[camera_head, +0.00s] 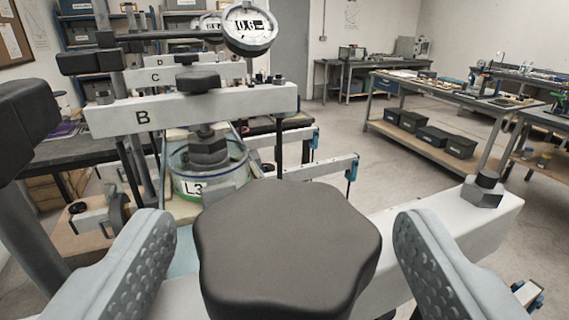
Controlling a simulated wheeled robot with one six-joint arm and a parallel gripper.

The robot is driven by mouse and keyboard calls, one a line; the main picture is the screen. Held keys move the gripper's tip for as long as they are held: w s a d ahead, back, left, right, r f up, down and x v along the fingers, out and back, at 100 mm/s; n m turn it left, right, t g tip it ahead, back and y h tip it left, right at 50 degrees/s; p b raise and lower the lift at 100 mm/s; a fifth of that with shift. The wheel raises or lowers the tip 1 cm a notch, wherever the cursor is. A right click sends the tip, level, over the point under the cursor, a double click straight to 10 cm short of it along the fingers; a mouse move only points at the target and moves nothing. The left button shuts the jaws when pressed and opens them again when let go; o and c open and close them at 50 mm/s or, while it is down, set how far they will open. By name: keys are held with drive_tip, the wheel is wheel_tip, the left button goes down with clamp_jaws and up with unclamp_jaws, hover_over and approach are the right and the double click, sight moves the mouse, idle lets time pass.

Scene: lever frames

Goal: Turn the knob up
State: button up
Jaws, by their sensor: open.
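A large dark grey lobed knob (288,240) fills the lower middle of the view, close to the camera. My gripper (285,235) is open, with one grey textured finger to the left of the knob and the other to its right. Gaps show between the knob and both fingers, so neither visibly touches it. The knob sits over a white beam (480,215) that runs up to the right. The knob's underside and stem are hidden.
Behind stands a white lever beam marked B (220,109) with a smaller black knob (197,82). A dial gauge (250,27) is above it. A round clear container (208,172) marked L3 is below. Workbenches (440,95) stand at the back right, with open floor before them.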

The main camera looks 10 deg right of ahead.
drive_tip(key=shift+x, duration=1.05)
drive_tip(key=shift+c, duration=0.4)
drive_tip(key=c, duration=0.8)
drive_tip(key=shift+c, duration=0.2)
drive_tip(key=shift+n+y, duration=0.3)
drive_tip(key=shift+y, duration=0.2)
drive_tip(key=n+y, duration=0.2)
drive_tip(key=y, duration=0.1)
drive_tip(key=n+y, duration=0.2)
drive_tip(key=y, duration=0.2)
drive_tip(key=shift+d+n, duration=0.15)
drive_tip(key=shift+n, duration=0.15)
drive_tip(key=n+g+y, duration=0.1)
drive_tip(key=n+y, duration=0.1)
drive_tip(key=y, duration=0.2)
drive_tip(key=n+g+y, duration=0.2)
drive_tip(key=n+y, duration=0.1)
drive_tip(key=shift+y, duration=0.4)
drive_tip(key=shift+n+g, duration=0.4)
